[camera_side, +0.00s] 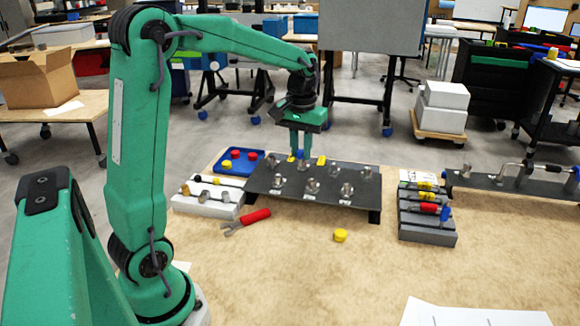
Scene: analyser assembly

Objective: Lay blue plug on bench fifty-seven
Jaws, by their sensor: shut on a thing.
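My gripper (299,153) is over the far edge of the black raised plate, pointing down. It is shut on a small blue plug (299,155), which shows between the fingertips. Whether the plug touches the plate is too small to tell. The black plate (262,185) carries several metal fittings and stands on the beige bench (300,262). No number fifty-seven is readable on any bench.
A blue tray (222,169) with red and yellow pieces lies left of the plate. A white block (205,207), red-handled pliers (247,221), a yellow cap (340,235) and a grey rack (428,236) surround it. The front of the bench is largely clear.

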